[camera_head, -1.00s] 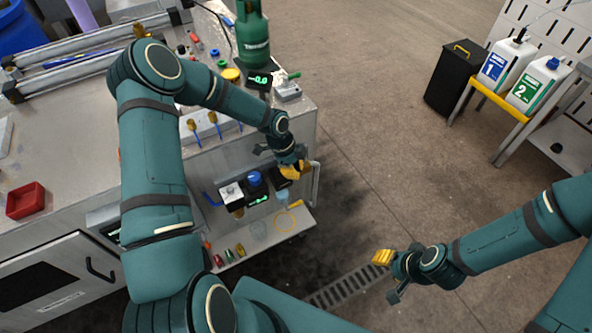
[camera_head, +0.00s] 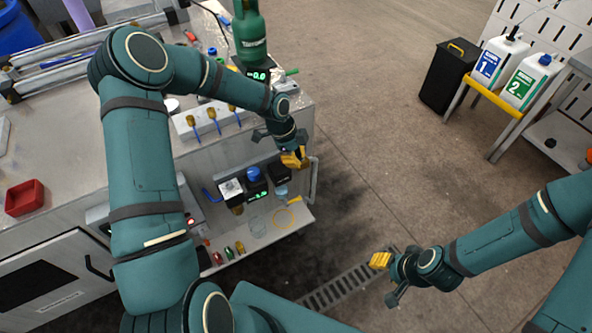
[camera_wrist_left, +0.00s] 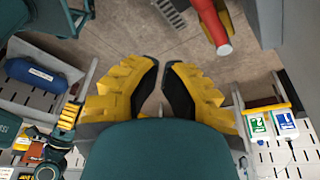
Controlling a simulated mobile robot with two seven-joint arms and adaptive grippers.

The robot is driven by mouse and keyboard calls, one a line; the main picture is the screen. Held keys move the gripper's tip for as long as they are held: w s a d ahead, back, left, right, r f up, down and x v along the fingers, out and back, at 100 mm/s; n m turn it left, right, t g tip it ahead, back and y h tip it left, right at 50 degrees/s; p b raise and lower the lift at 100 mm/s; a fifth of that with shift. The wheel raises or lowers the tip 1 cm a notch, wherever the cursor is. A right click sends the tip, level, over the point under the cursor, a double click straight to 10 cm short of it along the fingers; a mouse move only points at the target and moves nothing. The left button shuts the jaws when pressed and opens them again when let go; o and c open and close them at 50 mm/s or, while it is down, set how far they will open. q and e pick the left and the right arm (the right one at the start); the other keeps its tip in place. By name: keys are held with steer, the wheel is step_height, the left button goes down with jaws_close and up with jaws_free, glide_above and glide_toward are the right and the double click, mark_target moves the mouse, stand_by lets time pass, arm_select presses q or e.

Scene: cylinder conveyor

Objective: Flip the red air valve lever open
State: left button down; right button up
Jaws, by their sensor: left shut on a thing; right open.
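My left gripper (camera_head: 294,159) is beside the right end of the air unit (camera_head: 255,180) on the bench's front. In the left wrist view its two yellow fingers (camera_wrist_left: 160,85) are drawn close, with a narrow gap; what they grip cannot be made out. A red handle (camera_wrist_left: 222,32) with a yellow part shows at the top of that view, beyond the fingertips and to their right; it looks like the lever. I cannot pick out the lever in the head view. My right gripper (camera_head: 382,261) is open and empty, above the floor.
A green gas bottle (camera_head: 251,35) stands behind. A low shelf (camera_head: 285,229) with small parts is under the air unit. The floor to the right is clear up to the black bin (camera_head: 448,80).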

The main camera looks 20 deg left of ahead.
arm_select(q)
steer(key=shift+w+d+v, duration=0.1)
steer(key=shift+w+v, duration=0.1)
steer(key=shift+v, duration=0.75)
steer(key=shift+w+d+v, duration=0.1)
steer(key=shift+w+v, duration=0.05)
steer(key=shift+v, duration=0.75)
steer(key=shift+r, duration=0.1)
